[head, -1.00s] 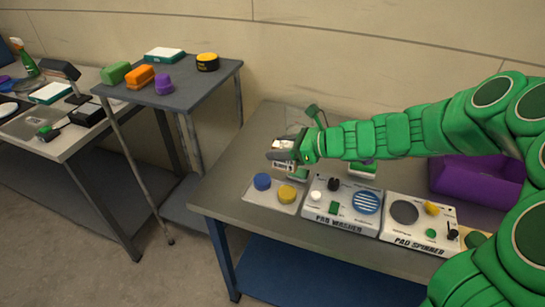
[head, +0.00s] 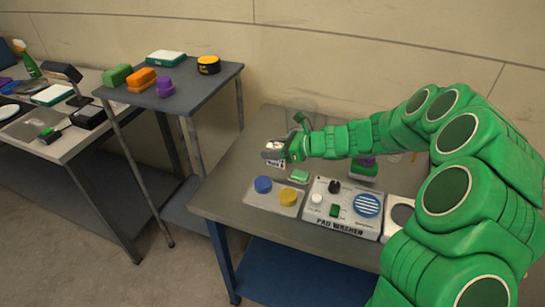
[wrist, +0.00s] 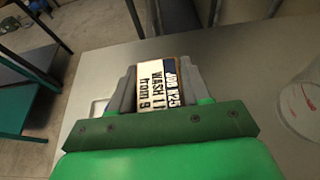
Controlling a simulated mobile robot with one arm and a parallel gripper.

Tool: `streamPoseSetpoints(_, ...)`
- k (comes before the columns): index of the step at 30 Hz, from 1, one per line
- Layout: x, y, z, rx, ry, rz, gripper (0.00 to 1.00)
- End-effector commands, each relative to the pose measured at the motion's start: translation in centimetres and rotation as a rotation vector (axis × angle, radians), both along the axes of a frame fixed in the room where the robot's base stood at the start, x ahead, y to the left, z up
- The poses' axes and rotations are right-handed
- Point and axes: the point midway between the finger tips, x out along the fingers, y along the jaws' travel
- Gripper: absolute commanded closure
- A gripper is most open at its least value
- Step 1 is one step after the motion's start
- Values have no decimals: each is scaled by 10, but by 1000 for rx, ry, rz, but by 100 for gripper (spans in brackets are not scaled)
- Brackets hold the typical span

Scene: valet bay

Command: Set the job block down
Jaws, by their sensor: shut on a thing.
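The job block (wrist: 163,88) is a small block with a white printed label; the wrist view shows parts of "WASH" and "from 9" on it. My gripper (wrist: 163,82) is shut on it, with a grey finger on each side. In the head view my gripper (head: 274,153) holds the block (head: 274,162) over the left part of the grey workbench (head: 235,195), behind the plate with the blue and yellow buttons. Whether the block touches the bench top cannot be told.
The blue button (head: 263,184) and yellow button (head: 289,196) sit in front of my gripper. A green pad (head: 300,176) lies close by. The pad washer (head: 343,207) stands to the right. A clear container (wrist: 303,102) shows right in the wrist view. The bench's left end is bare.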

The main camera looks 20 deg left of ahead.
Motion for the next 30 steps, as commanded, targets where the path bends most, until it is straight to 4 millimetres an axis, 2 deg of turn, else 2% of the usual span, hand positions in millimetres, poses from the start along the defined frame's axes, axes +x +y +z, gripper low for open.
streamPoseSetpoints(10, 8, 5, -12, -1, 0, 0, 87)
streamPoseSetpoints(17, 7, 4, -40, -1, 2, -2, 87)
streamPoseSetpoints(29, 8, 4, -43, 0, -1, -1, 87)
streamPoseSetpoints(30, 8, 4, -43, -1, -1, -1, 50)
